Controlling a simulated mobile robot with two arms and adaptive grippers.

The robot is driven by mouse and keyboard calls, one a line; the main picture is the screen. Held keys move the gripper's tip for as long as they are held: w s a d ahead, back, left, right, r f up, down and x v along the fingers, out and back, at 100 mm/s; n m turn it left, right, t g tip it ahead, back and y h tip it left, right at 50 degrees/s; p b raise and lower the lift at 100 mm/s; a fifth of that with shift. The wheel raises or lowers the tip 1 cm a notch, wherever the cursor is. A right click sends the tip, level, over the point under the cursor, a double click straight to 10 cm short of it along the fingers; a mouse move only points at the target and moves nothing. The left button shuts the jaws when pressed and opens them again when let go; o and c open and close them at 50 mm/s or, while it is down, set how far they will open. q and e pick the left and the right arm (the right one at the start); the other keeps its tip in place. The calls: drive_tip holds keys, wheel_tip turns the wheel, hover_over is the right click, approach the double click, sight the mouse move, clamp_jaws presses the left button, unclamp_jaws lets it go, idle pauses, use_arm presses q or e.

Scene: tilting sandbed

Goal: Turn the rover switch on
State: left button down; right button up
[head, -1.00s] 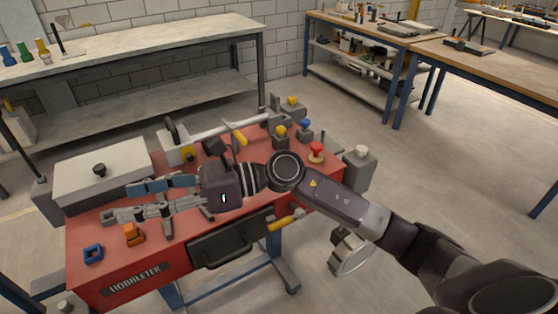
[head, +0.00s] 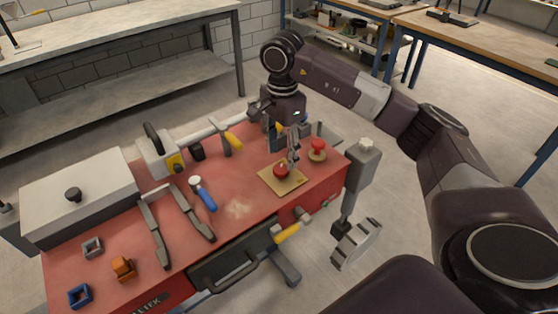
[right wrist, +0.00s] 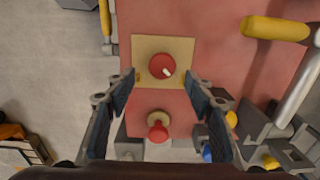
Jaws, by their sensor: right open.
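A red round knob (head: 281,171) with a pale mark sits on a square tan plate (head: 268,180) near the right end of the red bench. It looks like the rover switch, though no label can be read. In the right wrist view the knob (right wrist: 162,66) lies between my fingertips, with its mark slanted. My right gripper (head: 285,152) points down above the plate, open and empty, with its fingers (right wrist: 160,79) on either side of the knob. I see no clear contact. The fingers hide part of the knob's surroundings in the head view. My left gripper is out of view.
A second red knob on a tan round base (head: 317,150) stands close behind the plate, and shows below it in the right wrist view (right wrist: 158,130).

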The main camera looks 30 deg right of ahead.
sight(281, 168)
wheel_tip(281, 168, down, 4)
drive_tip(key=shift+w+f+p, duration=0.1)
drive_tip(key=shift+w+p, duration=0.05)
drive_tip(key=shift+p, duration=0.15)
drive_tip(key=shift+f, duration=0.45)
drive_tip(key=c, duration=1.2)
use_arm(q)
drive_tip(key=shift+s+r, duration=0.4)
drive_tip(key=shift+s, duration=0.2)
use_arm(e)
drive_tip(key=shift+o, duration=0.2)
